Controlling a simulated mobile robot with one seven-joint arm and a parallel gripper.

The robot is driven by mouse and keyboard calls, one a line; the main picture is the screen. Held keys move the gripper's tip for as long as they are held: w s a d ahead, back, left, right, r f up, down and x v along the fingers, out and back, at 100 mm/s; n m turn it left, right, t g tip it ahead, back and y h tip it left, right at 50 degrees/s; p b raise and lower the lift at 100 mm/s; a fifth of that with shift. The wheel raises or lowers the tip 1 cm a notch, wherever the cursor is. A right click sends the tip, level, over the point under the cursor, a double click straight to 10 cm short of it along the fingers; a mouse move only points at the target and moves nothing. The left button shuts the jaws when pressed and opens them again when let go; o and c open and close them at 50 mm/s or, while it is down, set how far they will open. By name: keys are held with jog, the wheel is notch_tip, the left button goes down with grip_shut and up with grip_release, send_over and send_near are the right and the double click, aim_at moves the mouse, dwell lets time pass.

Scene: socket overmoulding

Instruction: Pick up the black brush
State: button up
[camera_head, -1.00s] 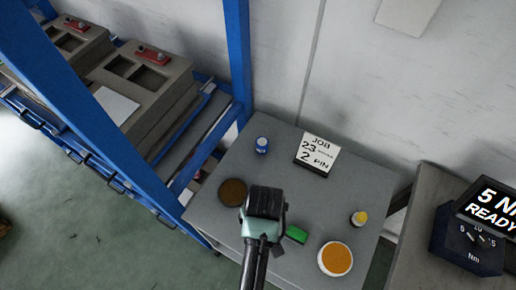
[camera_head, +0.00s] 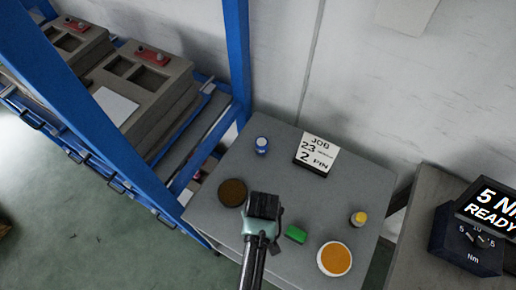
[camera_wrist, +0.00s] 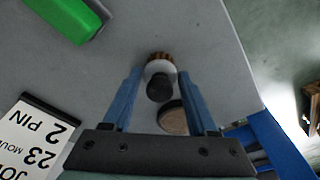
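My gripper (camera_wrist: 159,73) is open in the wrist view, with one blue finger on each side of the black brush. The brush shows a black round handle end (camera_wrist: 159,88), a white collar and brown bristles (camera_wrist: 160,57). It lies between the fingers, with a gap on both sides, so they do not appear to grip it. I cannot tell how deep the fingers reach. In the head view my gripper (camera_head: 263,208) is over the front middle of the grey table (camera_head: 205,208) and hides the brush.
A green block (camera_head: 296,234) is close to the right of my gripper. A brown disc (camera_head: 232,192) is to its left. An orange-filled dish (camera_head: 335,259), yellow-topped pot (camera_head: 358,219), blue can (camera_head: 262,145) and job sign (camera_head: 317,154) stand on the table. A blue-framed rack (camera_head: 239,60) borders the left.

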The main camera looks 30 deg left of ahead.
grip_shut()
jog(key=shift+r, duration=0.1)
notch_tip(320, 180, up, 10)
jog(key=shift+f, duration=0.1)
dwell(0.4)
